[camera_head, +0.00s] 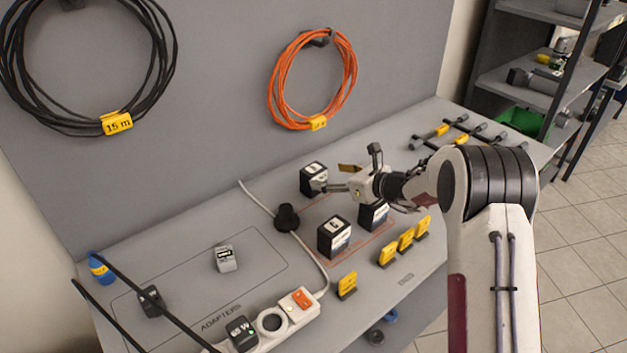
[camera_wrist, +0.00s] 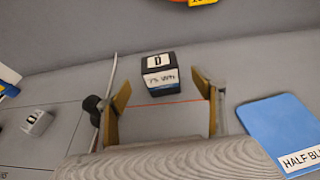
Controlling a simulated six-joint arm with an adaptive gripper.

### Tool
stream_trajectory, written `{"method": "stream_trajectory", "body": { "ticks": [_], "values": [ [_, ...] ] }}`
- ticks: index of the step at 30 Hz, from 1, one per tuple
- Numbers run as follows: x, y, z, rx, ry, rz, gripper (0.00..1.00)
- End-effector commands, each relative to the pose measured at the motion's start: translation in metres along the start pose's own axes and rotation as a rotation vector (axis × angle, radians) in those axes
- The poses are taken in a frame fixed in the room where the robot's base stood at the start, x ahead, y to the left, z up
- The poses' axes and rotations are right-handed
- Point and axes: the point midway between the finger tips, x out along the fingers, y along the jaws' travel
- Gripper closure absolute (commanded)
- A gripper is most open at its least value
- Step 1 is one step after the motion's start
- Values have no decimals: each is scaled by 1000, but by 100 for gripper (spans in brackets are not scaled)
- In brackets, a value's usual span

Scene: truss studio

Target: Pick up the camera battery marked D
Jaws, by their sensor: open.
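The battery marked D (camera_wrist: 159,84) is a dark block with a white label on top, a white handwritten band and a blue lower edge. It stands upright just beyond my gripper (camera_wrist: 160,98), centred between the two fingers in the wrist view. The fingers are spread, with nothing between them. In the head view my gripper (camera_head: 332,178) points left at the rear battery (camera_head: 312,173), which appears to be this one; its letter is too small to read there. Two similar batteries stand closer to the front, one (camera_head: 334,242) at left and one (camera_head: 371,219) partly behind my arm.
A black round plug (camera_head: 286,217) and a pale cable (camera_head: 315,260) lie left of the batteries. Yellow tags (camera_head: 406,239) stand along the front. A power strip (camera_head: 299,304) lies at front left. A blue sheet (camera_wrist: 278,130) shows right of my fingers. The wall rises behind.

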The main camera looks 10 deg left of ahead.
Motion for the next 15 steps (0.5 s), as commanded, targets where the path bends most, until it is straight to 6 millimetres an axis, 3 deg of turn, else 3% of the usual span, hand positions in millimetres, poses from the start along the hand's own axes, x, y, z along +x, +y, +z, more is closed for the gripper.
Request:
{"method": "stream_trajectory", "body": {
  "ticks": [15],
  "values": [
    [25,0,0,-2,1,0,32]
  ]
}}
